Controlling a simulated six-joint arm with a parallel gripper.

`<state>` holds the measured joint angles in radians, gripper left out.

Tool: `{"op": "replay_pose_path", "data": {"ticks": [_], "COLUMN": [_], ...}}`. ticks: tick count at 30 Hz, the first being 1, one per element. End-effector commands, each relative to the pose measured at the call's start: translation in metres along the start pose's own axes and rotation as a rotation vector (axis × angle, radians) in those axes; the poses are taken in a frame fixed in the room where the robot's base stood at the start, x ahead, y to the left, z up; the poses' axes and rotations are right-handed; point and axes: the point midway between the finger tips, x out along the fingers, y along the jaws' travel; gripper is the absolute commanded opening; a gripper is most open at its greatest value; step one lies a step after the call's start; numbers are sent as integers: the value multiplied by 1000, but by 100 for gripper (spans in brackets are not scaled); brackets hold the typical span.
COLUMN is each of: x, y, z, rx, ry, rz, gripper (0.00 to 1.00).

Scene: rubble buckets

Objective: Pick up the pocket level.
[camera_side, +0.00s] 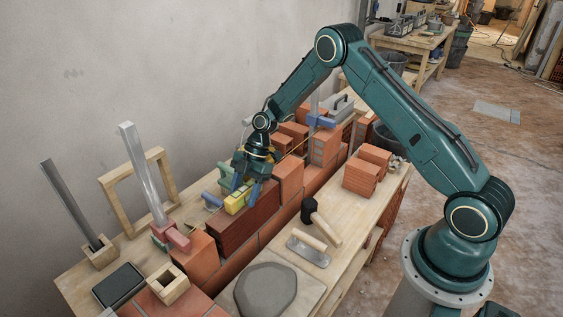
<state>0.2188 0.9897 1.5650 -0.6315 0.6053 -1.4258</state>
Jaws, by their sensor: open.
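A small yellow block-shaped thing (234,203), which looks like the pocket level, lies on top of the dark red brick in the row of bricks. Part of the yellow thing is hidden behind the fingers.
Orange bricks (288,178) stand close on the right of my gripper. A green thing (225,179) and a blue-handled tool (212,202) are close on the left. An upright metal bar (143,175) stands at left.

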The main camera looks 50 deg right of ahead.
Motion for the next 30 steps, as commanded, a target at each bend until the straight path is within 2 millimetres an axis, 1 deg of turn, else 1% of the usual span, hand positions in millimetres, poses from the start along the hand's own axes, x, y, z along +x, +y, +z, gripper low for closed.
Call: {"op": "replay_pose_path", "data": {"ticks": [19,20,21,23,27,28,30], "x": [3,3,3,3,3,3,3], "y": [0,0,0,0,0,0,0], "z": [2,2,2,2,2,2,2], "rx": [0,0,0,0,0,0,0], "ry": [0,0,0,0,0,0,0], "rz": [0,0,0,0,0,0,1], "gripper": [53,51,43,31,4,2,2]}}
